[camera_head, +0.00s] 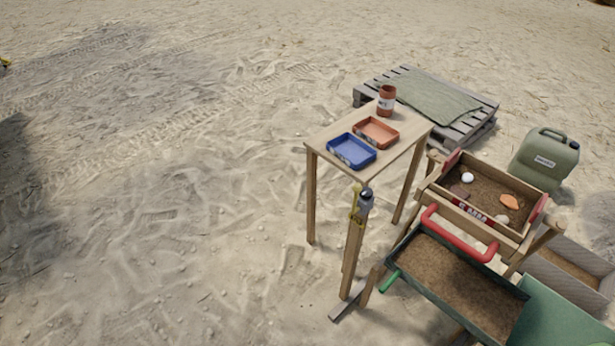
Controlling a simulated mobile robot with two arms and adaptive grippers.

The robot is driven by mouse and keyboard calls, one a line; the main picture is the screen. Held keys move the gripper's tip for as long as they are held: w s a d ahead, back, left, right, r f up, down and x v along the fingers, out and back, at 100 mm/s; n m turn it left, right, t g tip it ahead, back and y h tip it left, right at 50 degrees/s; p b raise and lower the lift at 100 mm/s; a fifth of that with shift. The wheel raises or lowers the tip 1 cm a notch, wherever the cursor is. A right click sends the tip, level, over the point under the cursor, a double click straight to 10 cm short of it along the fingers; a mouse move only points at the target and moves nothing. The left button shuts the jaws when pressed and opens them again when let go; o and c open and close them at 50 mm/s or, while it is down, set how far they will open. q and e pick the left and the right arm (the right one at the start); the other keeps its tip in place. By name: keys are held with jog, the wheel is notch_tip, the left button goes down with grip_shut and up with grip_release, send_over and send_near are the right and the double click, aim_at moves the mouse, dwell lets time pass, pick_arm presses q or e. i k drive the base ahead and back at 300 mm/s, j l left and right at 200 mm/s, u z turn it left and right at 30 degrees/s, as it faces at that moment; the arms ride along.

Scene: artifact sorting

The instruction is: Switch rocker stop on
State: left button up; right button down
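A wooden sifting box (440,196) with sandy soil stands on a wooden frame at the right. It holds a white round piece (467,177), an orange piece (510,202) and other small pieces. A red bar handle (460,240) runs along its near side. A green tray of soil (410,240) with a green handle (390,281) sits below it. A grey and black fitting (366,197) and a yellow part (355,212) are on a wooden post left of the box. I cannot tell which part is the rocker stop or its state. Neither gripper shows.
A wooden table (405,150) carries a blue tray (351,151), an orange tray (376,132) and a brown jar (386,101). A pallet (480,128) with a green cloth and a green jerrycan (545,160) stand behind. Open sand (180,200) fills the left.

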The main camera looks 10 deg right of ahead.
aim_at(356, 187)
jog(key=i+j, duration=0.15)
jog(key=j, duration=0.2)
jog(key=i+j+z, duration=0.1)
jog(key=j, duration=0.25)
jog(key=i+j+z, duration=0.1)
jog(key=j, duration=0.25)
jog(key=i, duration=0.1)
